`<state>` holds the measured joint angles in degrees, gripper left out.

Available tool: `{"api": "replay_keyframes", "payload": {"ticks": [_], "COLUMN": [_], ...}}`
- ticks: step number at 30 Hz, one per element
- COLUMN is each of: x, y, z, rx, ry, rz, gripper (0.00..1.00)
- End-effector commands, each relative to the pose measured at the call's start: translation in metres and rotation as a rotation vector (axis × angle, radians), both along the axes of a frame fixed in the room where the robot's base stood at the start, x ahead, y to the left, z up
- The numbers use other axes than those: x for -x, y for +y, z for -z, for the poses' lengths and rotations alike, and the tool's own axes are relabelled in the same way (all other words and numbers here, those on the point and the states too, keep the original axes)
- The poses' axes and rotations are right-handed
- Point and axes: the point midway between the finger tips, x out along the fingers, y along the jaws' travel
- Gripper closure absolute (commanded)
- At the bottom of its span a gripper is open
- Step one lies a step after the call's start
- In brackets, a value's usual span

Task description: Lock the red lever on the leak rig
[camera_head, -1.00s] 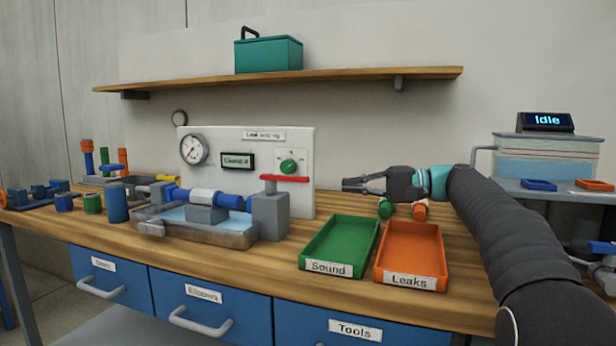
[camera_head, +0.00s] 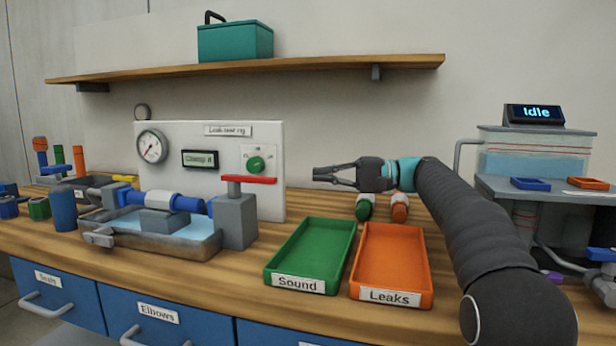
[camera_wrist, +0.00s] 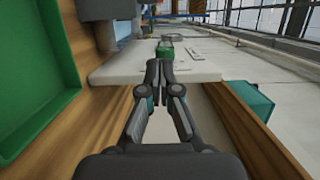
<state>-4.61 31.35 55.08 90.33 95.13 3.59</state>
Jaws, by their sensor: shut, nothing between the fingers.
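The red lever (camera_head: 248,180) lies as a flat bar on a short post above a grey block (camera_head: 237,220), at the right end of the leak rig (camera_head: 270,140). Its long end points right in the head view. My gripper (camera_head: 318,177) is to the right of the lever, at about its height in the picture, apart from it. Its fingers point left and are closed and empty. In the wrist view my gripper (camera_wrist: 159,68) has its fingertips together, with the rig's white panel (camera_wrist: 110,72) and green knob (camera_wrist: 165,50) beyond. I cannot make out the lever there.
A blue pipe piece (camera_head: 180,203) rests over the metal water basin (camera_head: 200,247) left of the block. Green (camera_head: 272,273) and orange (camera_head: 425,300) trays stand at the front right. Small green and orange fittings lie behind them. A shelf (camera_head: 330,65) with a teal box is above.

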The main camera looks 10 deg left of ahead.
Motion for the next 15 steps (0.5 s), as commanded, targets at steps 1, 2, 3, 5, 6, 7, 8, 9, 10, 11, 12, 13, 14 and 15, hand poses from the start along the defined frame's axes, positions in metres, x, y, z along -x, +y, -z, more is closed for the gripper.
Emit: {"api": "replay_keyframes", "payload": {"ticks": [1, 2, 3, 5, 6, 7, 8, 9, 10, 11, 12, 13, 14, 15], "x": [0.002, 0.003, 0.004, 0.006, 0.007, 0.008, 0.008, 0.010, 0.011, 0.012, 0.013, 0.014, 0.014, 0.018], "y": [0.007, 0.012, 0.019, 0.029, 0.037, 0.042, 0.048, 0.055, 0.061, 0.066, 0.073, 0.079, 0.084, 0.085], "z": [0.000, 0.000, 0.000, 0.000, 0.000, 0.000, 0.000, 0.000, 0.000, 0.000, 0.000, 0.000, 0.000, 0.000], "rx": [0.000, 0.000, 0.000, 0.000, 0.000, 0.000, 0.000, 0.000, 0.000, 0.000, 0.000, 0.000, 0.000, 0.000], "ry": [0.000, 0.000, 0.000, 0.000, -0.001, 0.000, 0.000, 0.000, 0.000, 0.000, 0.000, 0.000, 0.000, -0.001], "rz": [-0.002, -0.002, -0.003, -0.002, -0.002, -0.001, -0.001, -0.001, 0.000, 0.000, 0.000, 0.000, 0.001, 0.002], "gripper": [1.00, 1.00, 1.00, 1.00, 1.00, 1.00, 1.00, 1.00, 1.00, 1.00, 1.00, 1.00, 1.00, 1.00]}}
